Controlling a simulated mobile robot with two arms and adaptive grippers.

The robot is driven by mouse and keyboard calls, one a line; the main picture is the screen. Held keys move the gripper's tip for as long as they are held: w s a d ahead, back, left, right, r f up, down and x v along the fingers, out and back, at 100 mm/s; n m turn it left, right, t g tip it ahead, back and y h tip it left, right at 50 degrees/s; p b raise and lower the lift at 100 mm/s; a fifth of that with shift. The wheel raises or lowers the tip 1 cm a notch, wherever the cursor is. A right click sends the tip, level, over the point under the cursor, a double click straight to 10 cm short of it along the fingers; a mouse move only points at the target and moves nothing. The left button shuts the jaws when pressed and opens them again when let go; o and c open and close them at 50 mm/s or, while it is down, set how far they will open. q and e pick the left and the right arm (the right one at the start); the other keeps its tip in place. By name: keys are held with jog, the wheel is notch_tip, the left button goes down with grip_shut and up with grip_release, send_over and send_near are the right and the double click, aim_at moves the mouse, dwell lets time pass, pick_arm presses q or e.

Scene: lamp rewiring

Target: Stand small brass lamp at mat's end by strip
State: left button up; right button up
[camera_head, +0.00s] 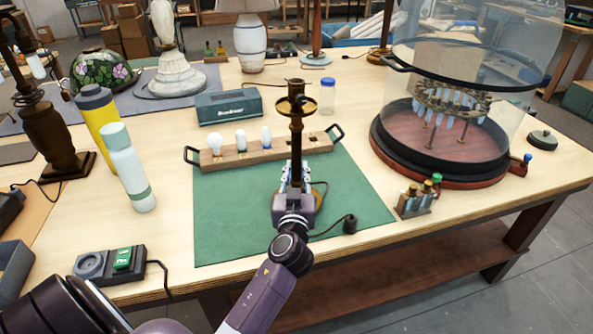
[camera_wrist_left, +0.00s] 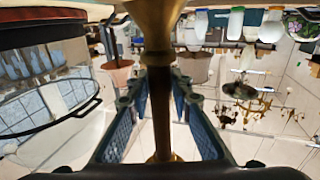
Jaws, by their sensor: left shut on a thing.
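The small brass lamp (camera_head: 297,135) is upright over the green mat (camera_head: 232,215), in front of the wooden strip (camera_head: 228,158) along the mat's far edge. My left gripper (camera_head: 294,188) is shut on the lamp's stem; the stem (camera_wrist_left: 160,105) also shows between the fingers (camera_wrist_left: 158,120) in the left wrist view. My gripper hides the lamp's lower end in the head view, so I cannot tell whether it touches the mat. A dark cord with a plug (camera_head: 349,223) lies on the mat's right part. My right gripper is not in view.
The strip holds several white bulbs (camera_head: 214,144) and has black end handles. A blue-grey box (camera_head: 228,107) and a blue-capped jar (camera_head: 328,97) stand behind. A glass-domed stand (camera_head: 440,150) and small bottles (camera_head: 414,200) are right; a pale bottle (camera_head: 128,170) is left.

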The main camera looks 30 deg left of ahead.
aim_at(296, 157)
pick_arm(q)
grip_shut()
jog(key=shift+r, duration=0.25)
jog(key=shift+w+r+p, duration=0.1)
jog(key=shift+r+p, duration=1.8)
jog(key=shift+r, duration=0.6)
jog(key=shift+a, duration=0.1)
jog(key=s+a+p, duration=0.2)
jog(key=s+a, duration=1)
jog(key=s, duration=0.3)
jog(key=shift+s+a, duration=0.3)
jog(key=shift+a, duration=0.1)
dwell(0.4)
